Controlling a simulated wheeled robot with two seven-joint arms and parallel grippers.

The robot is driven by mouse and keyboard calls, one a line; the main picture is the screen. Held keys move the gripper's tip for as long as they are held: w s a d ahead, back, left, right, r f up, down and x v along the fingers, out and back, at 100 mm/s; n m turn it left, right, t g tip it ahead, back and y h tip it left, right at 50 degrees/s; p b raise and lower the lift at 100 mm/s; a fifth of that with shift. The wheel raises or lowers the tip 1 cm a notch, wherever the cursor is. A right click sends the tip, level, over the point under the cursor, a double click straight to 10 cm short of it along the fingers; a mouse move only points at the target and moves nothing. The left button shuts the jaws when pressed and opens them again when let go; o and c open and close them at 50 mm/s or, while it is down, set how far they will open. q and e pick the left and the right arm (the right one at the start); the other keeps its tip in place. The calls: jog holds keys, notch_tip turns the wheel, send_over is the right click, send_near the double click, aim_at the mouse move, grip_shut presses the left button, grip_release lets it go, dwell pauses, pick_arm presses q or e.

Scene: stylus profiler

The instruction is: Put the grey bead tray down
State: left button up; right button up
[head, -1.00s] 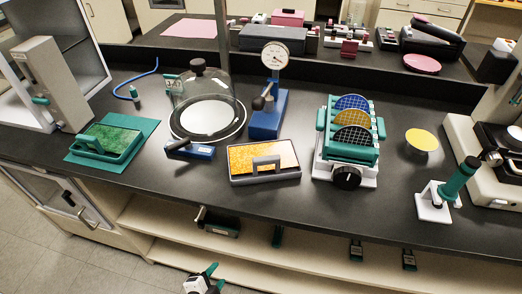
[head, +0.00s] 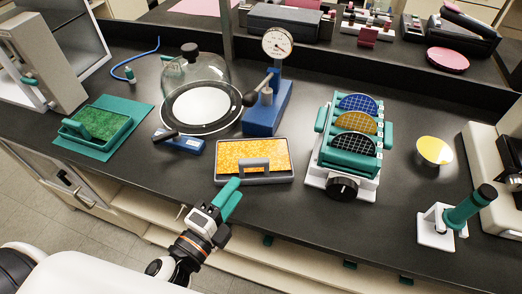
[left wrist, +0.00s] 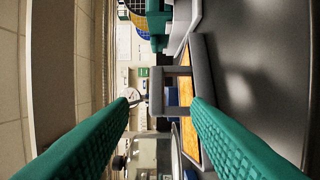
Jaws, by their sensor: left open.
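The grey bead tray (head: 282,178), filled with orange beads and fitted with a grey handle across its front, rests flat on the black bench. My left gripper (head: 231,191) has teal fingers and is open and empty, just in front of the tray's near left corner at the bench edge. In the left wrist view, the tray (left wrist: 199,60) and its handle (left wrist: 157,92) appear ahead, between the spread fingers (left wrist: 160,102). The fingers look apart from the handle. My right gripper is not in view.
A blue dial gauge stand (head: 267,110) and glass bell jar (head: 195,75) stand behind the tray. A small blue device (head: 180,143) lies left, and a teal wafer rack (head: 349,150) stands right. A green bead tray (head: 95,135) sits on a teal mat (head: 130,121).

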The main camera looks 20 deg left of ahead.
aim_at(255, 166)
pick_arm(q)
jog(key=shift+r+p+x, duration=0.25)
jog(key=shift+p+x, duration=0.25)
jog(key=shift+x, duration=0.55)
jog(key=p+x, duration=0.1)
jog(key=x, duration=0.3)
jog(key=shift+p, duration=0.35)
jog(key=shift+w+d+f, duration=0.1)
jog(key=shift+w+f, duration=0.05)
jog(key=shift+w, duration=0.1)
jog(key=shift+w+d, duration=0.1)
jog(key=shift+w, duration=0.15)
jog(key=p+x, duration=0.1)
jog(key=x, duration=0.1)
jog(key=p+x, duration=0.1)
jog(key=x, duration=0.1)
jog(key=shift+w+d, duration=0.15)
jog(key=shift+d, duration=0.15)
jog(key=shift+w, duration=0.15)
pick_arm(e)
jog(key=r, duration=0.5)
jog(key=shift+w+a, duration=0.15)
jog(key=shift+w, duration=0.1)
pick_arm(q)
grip_shut()
